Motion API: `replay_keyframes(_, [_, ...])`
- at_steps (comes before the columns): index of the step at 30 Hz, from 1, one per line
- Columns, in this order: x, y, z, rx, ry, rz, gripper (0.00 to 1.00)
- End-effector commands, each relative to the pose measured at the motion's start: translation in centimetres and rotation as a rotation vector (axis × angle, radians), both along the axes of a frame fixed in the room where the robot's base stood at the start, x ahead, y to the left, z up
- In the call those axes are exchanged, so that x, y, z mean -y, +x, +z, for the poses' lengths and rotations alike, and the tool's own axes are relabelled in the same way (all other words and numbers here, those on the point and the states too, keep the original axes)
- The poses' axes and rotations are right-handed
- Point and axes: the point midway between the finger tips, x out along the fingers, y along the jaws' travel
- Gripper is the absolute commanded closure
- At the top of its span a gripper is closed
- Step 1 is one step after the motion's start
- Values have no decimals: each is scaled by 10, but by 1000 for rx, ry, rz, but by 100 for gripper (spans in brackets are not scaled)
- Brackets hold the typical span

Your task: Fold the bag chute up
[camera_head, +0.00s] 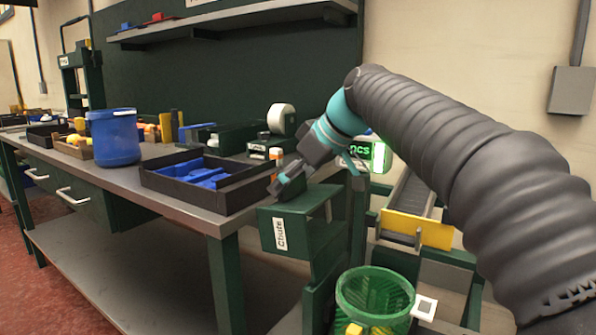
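The bag chute (267,232) is a dark green box-like piece with a white "Chute" label, at the right end of the workbench in the head view. It stands out beyond the bench end, above and left of a green mesh bin (375,298). My gripper (277,190) is at the chute's upper left edge, pointing down and left. Whether it touches the chute cannot be told. Its fingertips are small and dark, so whether they are open or shut is unclear. My sleeved arm hides part of the area behind.
A black tray with blue items (165,187) sits at the bench's near corner, left of my gripper. A blue bucket (113,137) stands farther left. A yellow-fronted conveyor (418,229) is right of the chute. The floor at lower left is clear.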

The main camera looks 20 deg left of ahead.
Motion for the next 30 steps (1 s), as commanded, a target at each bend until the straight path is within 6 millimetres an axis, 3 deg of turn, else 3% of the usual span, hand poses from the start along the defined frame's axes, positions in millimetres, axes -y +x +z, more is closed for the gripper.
replay_keyframes(21, [-19, -10, -8, -9, -74, 5, 79])
replay_keyframes(22, [-19, -10, -9, -10, -74, 6, 15])
replay_keyframes(24, [-18, -10, -9, -10, -75, 6, 0])
replay_keyframes(30, [-15, -8, -8, -11, -76, 1, 0])
